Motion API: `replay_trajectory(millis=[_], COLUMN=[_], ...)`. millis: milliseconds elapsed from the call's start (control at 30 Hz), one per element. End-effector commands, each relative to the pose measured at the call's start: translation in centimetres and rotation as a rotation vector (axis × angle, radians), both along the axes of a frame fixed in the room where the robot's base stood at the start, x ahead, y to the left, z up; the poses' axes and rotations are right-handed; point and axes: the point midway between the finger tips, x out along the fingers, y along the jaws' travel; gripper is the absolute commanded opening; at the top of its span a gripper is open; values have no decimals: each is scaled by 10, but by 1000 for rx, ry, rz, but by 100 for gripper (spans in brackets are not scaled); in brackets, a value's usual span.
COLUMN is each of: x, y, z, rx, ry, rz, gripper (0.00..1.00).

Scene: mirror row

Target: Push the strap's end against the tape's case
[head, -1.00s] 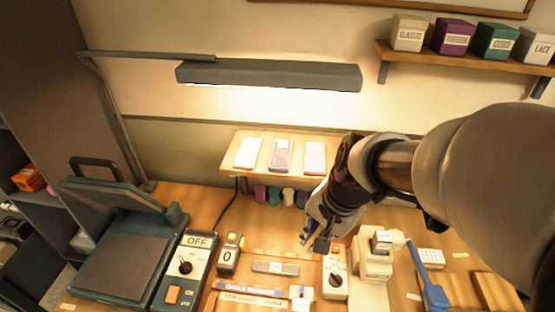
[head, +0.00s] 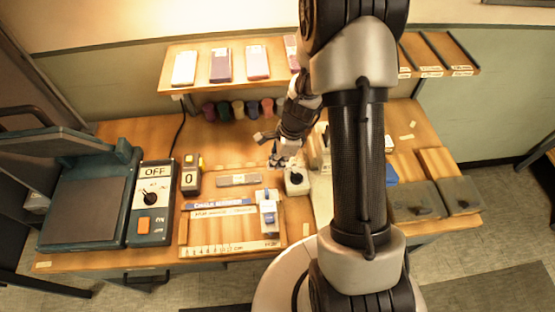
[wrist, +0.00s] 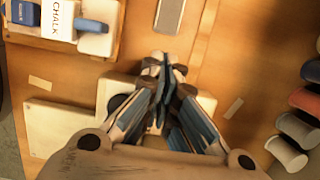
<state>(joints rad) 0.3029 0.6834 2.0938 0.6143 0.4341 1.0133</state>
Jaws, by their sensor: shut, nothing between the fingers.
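A flat grey strap (head: 238,180) lies on the bench to the right of the tape's case (head: 190,180), with a gap between them. The case is dark and yellow with a white "0" face. My gripper (head: 276,158) is shut and empty, beyond the strap's right end and a little behind it. In the wrist view my gripper's fingertips (wrist: 165,65) are together, just below the strap's near end (wrist: 169,18). They look apart from it, but their height is hard to tell. The case is outside the wrist view.
A knob box (head: 297,183) stands close to my gripper; a chalk-labelled rack (head: 222,204) lies in front of the strap. An OFF-labelled control box (head: 150,205) stands left of the case. Several coloured rolls (head: 238,108) line the back. Bare wood lies behind the strap.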

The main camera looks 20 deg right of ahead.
Motion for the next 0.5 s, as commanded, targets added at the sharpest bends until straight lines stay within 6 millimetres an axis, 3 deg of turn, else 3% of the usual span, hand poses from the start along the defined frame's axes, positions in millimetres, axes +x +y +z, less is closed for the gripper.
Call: replay_trajectory(millis=[33, 200, 500], x=[0, 3, 5], y=[3, 9, 14], z=[-15, -42, -59], rx=[1, 0, -1], ry=[3, 2, 0], rz=[2, 2, 3], gripper=[0, 0, 0])
